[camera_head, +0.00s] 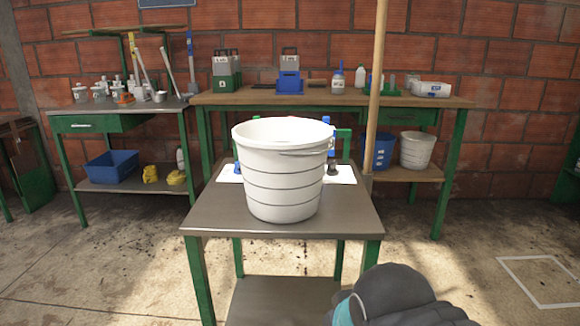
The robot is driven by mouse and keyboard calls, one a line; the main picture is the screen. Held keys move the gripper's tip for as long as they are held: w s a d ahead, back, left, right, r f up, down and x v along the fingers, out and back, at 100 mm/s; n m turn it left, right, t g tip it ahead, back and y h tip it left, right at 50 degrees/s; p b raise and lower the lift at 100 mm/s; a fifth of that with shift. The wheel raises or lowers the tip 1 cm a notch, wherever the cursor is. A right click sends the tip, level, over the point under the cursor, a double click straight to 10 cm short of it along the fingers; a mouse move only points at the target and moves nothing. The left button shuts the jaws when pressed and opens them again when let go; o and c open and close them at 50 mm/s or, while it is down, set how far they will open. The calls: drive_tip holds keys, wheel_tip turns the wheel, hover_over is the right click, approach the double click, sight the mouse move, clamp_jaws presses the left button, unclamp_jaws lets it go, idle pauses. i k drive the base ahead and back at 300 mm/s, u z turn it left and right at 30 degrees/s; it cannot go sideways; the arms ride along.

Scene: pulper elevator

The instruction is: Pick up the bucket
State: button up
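A white ribbed bucket (284,172) stands upright on a small grey-topped table (345,216) with green legs, in the middle of the view. Its handle (306,152) hangs down along the right side of the rim. The bucket's inside is mostly hidden. A dark grey rounded part of my arm shows at the bottom right, in front of the table and apart from the bucket. My gripper's fingers do not show.
A wooden post (376,85) rises behind the table at right. Papers and small items lie behind the bucket. A long bench (330,99) stands against the brick wall, with another white bucket (417,150) and a blue bucket (379,150) on its lower shelf. The floor at right is open.

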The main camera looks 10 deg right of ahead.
sight(283, 161)
drive_tip(key=u, duration=2.8)
drive_tip(key=k, duration=1.75)
drive_tip(key=z, duration=1.55)
drive_tip(key=i, duration=0.5)
drive_tip(key=u, duration=0.05)
